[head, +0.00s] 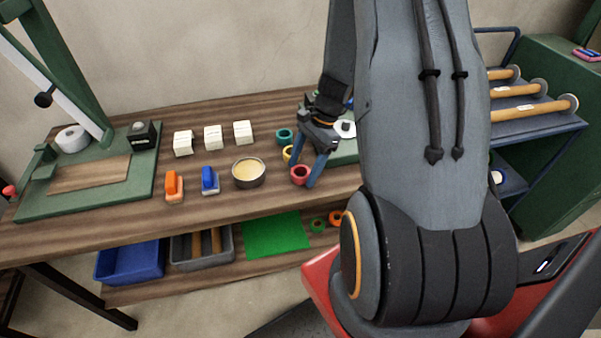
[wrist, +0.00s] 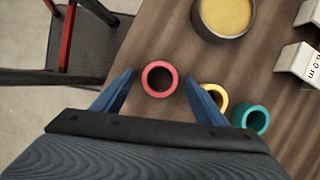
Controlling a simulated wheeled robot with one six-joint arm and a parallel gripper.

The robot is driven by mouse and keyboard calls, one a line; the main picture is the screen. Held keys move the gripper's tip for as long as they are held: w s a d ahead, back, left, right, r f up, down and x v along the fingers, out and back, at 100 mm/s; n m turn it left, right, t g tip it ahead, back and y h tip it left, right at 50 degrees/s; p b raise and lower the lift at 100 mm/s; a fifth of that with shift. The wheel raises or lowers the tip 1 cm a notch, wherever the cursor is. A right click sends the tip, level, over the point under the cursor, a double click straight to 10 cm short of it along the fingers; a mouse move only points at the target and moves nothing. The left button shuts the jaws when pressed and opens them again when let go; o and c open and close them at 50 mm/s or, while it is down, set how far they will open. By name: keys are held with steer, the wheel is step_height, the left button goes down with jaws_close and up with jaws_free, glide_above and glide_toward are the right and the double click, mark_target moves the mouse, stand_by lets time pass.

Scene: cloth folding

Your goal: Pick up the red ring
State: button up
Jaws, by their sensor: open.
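The red ring (head: 299,175) stands on the wooden bench near its front edge, and it also shows in the wrist view (wrist: 159,79). My gripper (head: 309,173) is open above the bench, with its blue fingers on either side of the red ring. In the wrist view my gripper (wrist: 152,82) has the ring between its two fingertips, with a gap on both sides. I cannot tell whether the fingers reach down to the ring's height. A yellow ring (wrist: 214,96) is partly hidden behind the right finger, and a teal ring (wrist: 251,121) stands beyond it.
A metal bowl (head: 249,173) with yellowish contents stands left of the rings. Orange (head: 173,187) and blue (head: 209,181) handled tools lie further left. White blocks (head: 213,137) stand behind. The bench's front edge is close to the red ring. Green and orange rings (head: 318,224) lie on the lower shelf.

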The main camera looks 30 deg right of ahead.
steer(key=shift+a+f, duration=0.1)
steer(key=shift+f, duration=0.15)
steer(key=shift+c, duration=0.5)
steer(key=c, duration=1)
steer(key=shift+r, duration=0.1)
